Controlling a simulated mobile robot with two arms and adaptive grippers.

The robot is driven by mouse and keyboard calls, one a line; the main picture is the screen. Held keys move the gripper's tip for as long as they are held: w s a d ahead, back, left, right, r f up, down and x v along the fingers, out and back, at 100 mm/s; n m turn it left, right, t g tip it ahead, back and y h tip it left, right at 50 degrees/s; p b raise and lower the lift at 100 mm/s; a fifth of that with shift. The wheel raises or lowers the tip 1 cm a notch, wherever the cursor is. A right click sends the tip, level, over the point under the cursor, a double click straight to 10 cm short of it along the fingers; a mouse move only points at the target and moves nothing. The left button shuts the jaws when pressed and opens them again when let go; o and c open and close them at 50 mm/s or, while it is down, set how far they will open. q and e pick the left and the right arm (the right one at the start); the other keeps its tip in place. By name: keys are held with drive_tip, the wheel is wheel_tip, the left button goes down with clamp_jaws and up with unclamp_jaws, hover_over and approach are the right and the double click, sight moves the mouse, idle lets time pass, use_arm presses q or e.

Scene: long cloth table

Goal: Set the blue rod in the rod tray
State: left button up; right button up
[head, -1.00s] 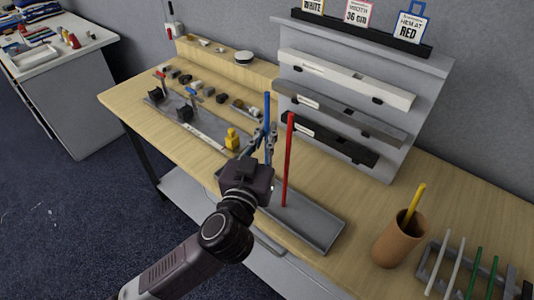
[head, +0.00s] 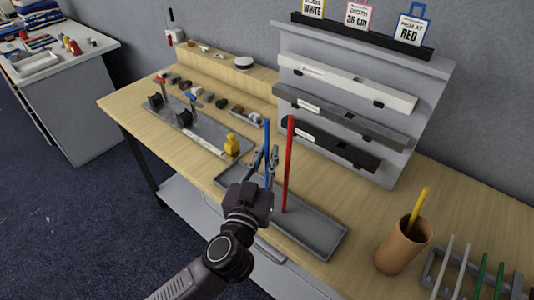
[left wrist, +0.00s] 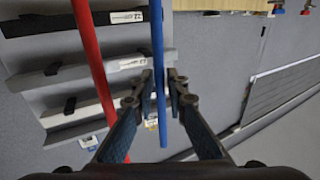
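The blue rod (head: 267,140) stands about upright between the fingers of my left gripper (head: 266,158), over the far-left part of the grey rod tray (head: 318,235). In the left wrist view the blue rod (left wrist: 158,60) runs between the fingertips of my left gripper (left wrist: 160,85), which look closed on it. Its lower end is partly hidden by the gripper in the head view, so I cannot tell if it rests in the tray. A red rod (head: 288,165) stands upright in the tray just to the right. My right gripper is not in view.
A clay-coloured cup (head: 401,247) with a yellow rod (head: 416,203) stands to the right, beside a rack of white and green rods (head: 480,275). A shelf stand (head: 345,110) is behind. A yellow piece (head: 232,144) and a tray of small parts are to the left.

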use_arm(q)
drive_tip(key=shift+o, duration=0.8)
drive_tip(key=shift+r, duration=0.15)
drive_tip(key=b+v, duration=0.1)
drive_tip(key=v, duration=1.1)
